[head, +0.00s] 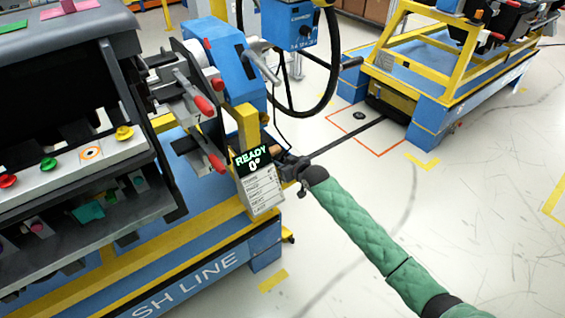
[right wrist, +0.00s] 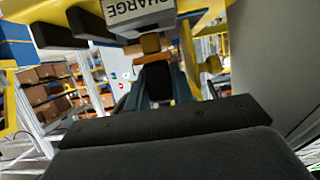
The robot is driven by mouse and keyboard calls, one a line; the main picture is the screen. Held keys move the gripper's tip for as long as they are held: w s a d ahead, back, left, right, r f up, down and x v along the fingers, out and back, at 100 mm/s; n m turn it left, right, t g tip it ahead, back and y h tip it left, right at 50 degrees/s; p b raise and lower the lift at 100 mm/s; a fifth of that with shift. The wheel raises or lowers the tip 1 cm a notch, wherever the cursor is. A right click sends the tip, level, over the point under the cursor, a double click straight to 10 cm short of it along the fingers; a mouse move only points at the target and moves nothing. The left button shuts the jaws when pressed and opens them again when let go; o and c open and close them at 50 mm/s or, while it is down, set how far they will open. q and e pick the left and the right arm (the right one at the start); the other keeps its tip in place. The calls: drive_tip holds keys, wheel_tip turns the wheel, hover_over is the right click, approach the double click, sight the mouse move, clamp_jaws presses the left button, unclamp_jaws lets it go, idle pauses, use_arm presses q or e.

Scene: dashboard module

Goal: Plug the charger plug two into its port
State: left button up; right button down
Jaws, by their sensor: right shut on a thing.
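My right gripper (head: 290,168) is at the end of the green-sleeved arm, beside the display reading READY 0° at the right end of the dashboard line. In the right wrist view my right gripper (right wrist: 157,88) is shut on a dark block-like piece (right wrist: 156,78), which I take to be the charger plug. An orange-brown piece (right wrist: 150,44) lies just beyond it, under a grey box marked CHARGE (right wrist: 140,22). I cannot tell whether the plug touches a port; the port's opening is hidden. In the head view the plug is too small to make out. My left gripper is out of view.
The READY display (head: 256,180) stands close to my right gripper. A dashboard module (head: 80,150) with coloured knobs is at left, on a blue and yellow line. Red-handled clamps (head: 205,105) are near the display. Open floor (head: 450,220) lies to the right.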

drive_tip(key=shift+f+b, duration=0.3)
drive_tip(key=shift+f, duration=0.9)
drive_tip(key=c, duration=1.1)
unclamp_jaws()
drive_tip(key=shift+s+a, duration=0.1)
